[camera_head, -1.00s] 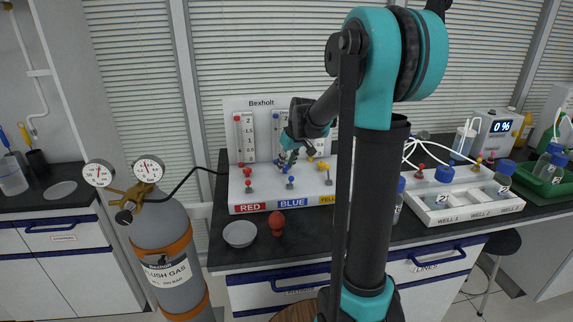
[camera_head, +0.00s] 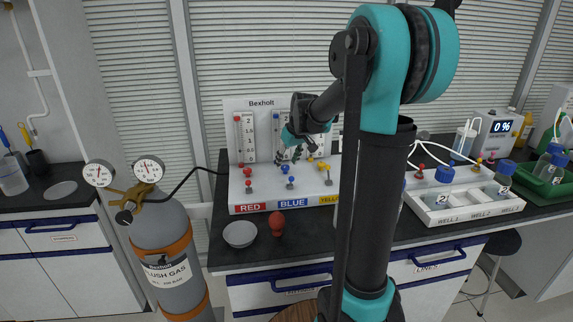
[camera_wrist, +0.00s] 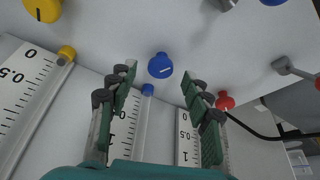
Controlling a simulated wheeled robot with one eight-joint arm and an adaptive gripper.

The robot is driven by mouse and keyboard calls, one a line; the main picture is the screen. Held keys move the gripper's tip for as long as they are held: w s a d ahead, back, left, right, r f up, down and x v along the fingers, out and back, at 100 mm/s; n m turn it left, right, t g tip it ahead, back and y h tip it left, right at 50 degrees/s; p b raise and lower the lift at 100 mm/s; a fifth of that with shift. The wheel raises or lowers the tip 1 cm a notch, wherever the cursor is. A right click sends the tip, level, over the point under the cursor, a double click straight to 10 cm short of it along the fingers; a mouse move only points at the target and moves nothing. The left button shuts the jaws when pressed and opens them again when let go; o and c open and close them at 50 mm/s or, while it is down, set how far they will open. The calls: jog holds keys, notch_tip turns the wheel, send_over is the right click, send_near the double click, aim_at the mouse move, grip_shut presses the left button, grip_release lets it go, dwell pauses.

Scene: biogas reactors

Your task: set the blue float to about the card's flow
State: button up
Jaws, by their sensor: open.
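The flowmeter panel (camera_head: 262,103) stands on the bench with RED, BLUE and YELLOW labels. The blue flowmeter tube (camera_wrist: 124,126) has a printed scale. A small blue piece (camera_wrist: 147,89) sits at its zero end; I cannot tell whether it is the float or an end fitting. The round blue knob (camera_wrist: 160,66) with a white line lies just beyond that end. My gripper (camera_wrist: 158,78) is open, its fingers on either side of the blue knob in the wrist view, with no clear contact. In the head view my gripper (camera_head: 289,156) is above the blue controls. No readable flow card shows.
The red knob (camera_wrist: 225,101) and yellow knob (camera_wrist: 42,8) flank the blue one. Toggle valves, including a blue one (camera_head: 290,182), stand in front. A grey dish (camera_head: 240,234) and a red bulb-shaped object (camera_head: 277,222) lie before the panel. A gas cylinder (camera_head: 168,236) stands left.

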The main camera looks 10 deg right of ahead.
jog(key=v, duration=1)
jog(key=shift+s, duration=0.25)
